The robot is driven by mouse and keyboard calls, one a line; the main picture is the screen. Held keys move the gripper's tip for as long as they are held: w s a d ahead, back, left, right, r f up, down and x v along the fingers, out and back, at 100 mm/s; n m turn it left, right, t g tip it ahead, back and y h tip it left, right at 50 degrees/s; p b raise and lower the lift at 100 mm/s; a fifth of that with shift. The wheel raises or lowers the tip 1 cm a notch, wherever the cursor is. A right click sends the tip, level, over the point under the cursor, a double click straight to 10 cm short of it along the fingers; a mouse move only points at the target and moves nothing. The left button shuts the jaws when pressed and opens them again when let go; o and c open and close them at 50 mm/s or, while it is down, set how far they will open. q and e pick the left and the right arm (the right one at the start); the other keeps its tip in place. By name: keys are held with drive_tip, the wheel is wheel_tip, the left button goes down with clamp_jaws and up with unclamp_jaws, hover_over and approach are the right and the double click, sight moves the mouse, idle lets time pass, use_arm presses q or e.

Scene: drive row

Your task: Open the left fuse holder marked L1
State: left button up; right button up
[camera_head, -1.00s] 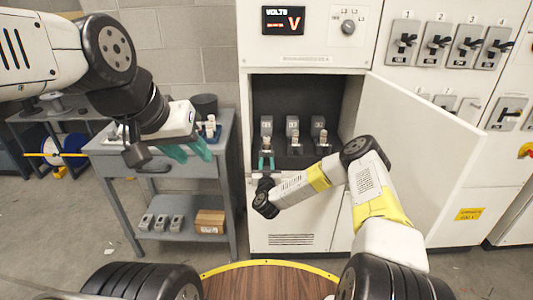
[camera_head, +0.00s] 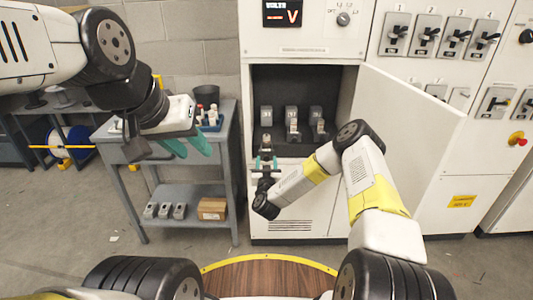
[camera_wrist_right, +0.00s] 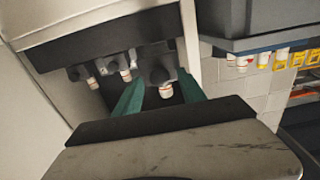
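Three grey fuse holders sit in a row in the cabinet's dark recess. The left one, L1 (camera_head: 266,115), is at the far left, with L2 (camera_head: 291,114) and L3 (camera_head: 316,114) to its right. My right gripper (camera_head: 265,161) is just in front of and below L1, its teal fingers apart. In the wrist view, the nearest holder (camera_wrist_right: 159,73) with a white-capped end lies between the fingertips; contact cannot be told. My left gripper (camera_head: 188,147) is open and empty in front of the cart.
The cabinet door (camera_head: 410,125) stands open to the right, behind my right arm. A grey cart (camera_head: 215,165) stands left of the cabinet, with fuses (camera_head: 207,114) on top and a cardboard box (camera_head: 212,208) below. Switches line the right panel.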

drive_tip(key=s, duration=0.7)
drive_tip(key=shift+s, duration=0.4)
